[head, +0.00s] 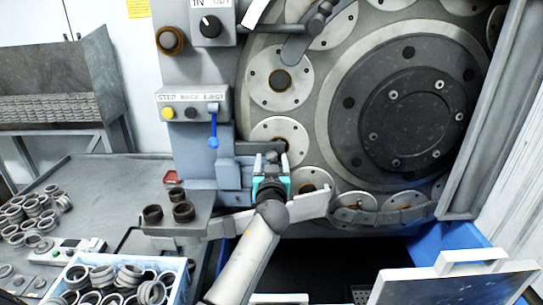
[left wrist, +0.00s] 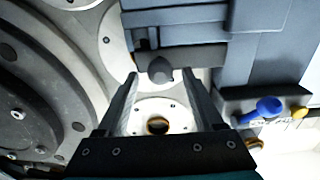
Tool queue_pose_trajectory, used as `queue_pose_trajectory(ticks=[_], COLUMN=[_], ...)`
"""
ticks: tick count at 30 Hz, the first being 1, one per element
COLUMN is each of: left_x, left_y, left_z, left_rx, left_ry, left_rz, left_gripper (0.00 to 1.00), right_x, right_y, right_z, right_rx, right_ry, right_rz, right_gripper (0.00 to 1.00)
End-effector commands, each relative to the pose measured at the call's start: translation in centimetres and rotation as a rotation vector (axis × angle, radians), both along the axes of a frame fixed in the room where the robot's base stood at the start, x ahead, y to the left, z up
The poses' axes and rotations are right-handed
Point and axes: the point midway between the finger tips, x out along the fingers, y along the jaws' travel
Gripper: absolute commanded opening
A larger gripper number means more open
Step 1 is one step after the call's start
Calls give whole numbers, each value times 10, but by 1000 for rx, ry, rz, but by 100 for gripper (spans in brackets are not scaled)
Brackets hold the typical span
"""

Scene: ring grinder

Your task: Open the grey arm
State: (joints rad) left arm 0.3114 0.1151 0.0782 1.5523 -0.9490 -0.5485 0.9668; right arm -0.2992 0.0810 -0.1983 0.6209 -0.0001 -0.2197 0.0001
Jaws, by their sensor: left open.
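The grey arm (left wrist: 185,56) is a short bar sticking out of a blue-grey block, with a round grey knob (left wrist: 160,70) at its end. In the head view the arm (head: 250,147) reaches right from the block in front of a round plate. My left gripper (head: 268,162) is at the arm's end, partly hiding it. In the left wrist view its two fingers (left wrist: 161,80) are open, with the knob appearing between the tips and a gap on both sides. I cannot tell whether they touch it. My right gripper is not in view.
The large grinder disc (head: 415,110) is to the right, with round plates around it. A blue lever (head: 213,130) hangs under the button panel (head: 190,95). Dark rings (head: 183,210) stand on a ledge to the left. A bin (head: 180,270) of rings is below left.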

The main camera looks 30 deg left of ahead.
Motion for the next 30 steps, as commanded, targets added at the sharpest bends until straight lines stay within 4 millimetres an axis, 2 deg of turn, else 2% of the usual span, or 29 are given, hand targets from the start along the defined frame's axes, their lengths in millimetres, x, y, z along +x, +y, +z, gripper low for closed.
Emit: queue_pose_trajectory(ticks=[3,9,20,30], left_x=[12,22,24,24], left_y=[7,14,15,15], left_z=[0,0,0,0], left_rx=[1,1,1,1], left_ry=[0,0,1,1], left_rz=[1,0,0,1], left_gripper=[69,69,69,32], right_x=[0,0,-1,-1], right_y=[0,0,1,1], right_z=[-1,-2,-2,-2], right_rx=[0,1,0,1], right_ry=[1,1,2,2], right_rz=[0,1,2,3], right_gripper=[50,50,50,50])
